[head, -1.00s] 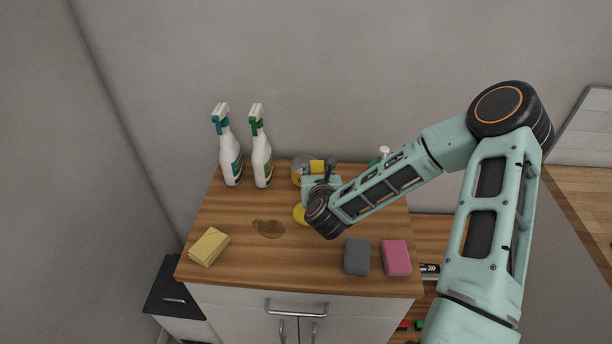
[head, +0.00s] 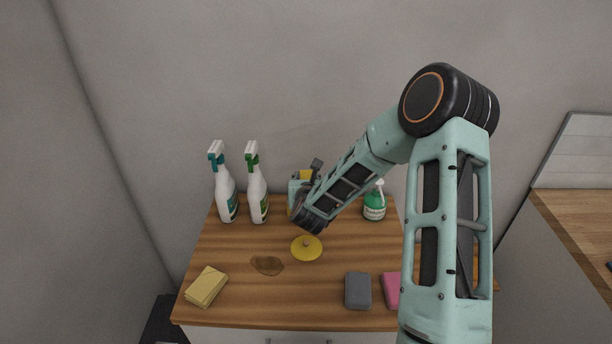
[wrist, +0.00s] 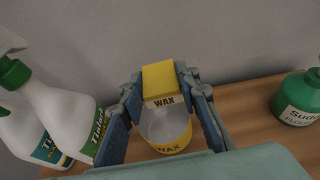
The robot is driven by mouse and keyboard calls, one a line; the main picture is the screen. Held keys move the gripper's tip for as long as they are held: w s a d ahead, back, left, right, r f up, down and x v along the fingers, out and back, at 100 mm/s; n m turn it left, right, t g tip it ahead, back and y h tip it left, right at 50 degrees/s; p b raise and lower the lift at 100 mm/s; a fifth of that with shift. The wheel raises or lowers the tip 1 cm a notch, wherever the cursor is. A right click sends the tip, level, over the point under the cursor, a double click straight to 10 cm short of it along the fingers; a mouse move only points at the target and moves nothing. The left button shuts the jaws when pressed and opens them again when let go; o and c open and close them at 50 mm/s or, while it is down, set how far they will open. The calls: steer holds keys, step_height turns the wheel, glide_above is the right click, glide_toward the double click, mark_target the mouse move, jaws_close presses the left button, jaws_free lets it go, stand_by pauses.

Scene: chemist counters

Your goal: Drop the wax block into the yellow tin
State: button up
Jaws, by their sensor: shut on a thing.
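The wax block (wrist: 158,80) is yellow with a white WAX label. My gripper (wrist: 160,92) is shut on it, with a finger pad on each side in the wrist view. The yellow tin (wrist: 166,141) is open-topped and stands on the counter beyond and below the block. Its pale inside shows, and the block overlaps its far rim in that view. In the head view the block (head: 306,174) shows above the counter's back, while my gripper and wrist hide most of the tin. A yellow lid (head: 306,249) lies in front of the tin.
Two spray bottles (head: 225,193) (head: 257,191) stand left of the tin, and a green pump bottle (head: 374,205) stands right. A yellow sponge (head: 206,287), a brown stain (head: 267,265), a grey sponge (head: 358,291) and a pink sponge (head: 393,290) are nearer the front. A wall is behind.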

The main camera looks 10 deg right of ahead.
steer(key=shift+f+b, duration=0.45)
steer(key=shift+f, duration=0.85)
steer(key=o, duration=1.2)
steer(key=v, duration=1.2)
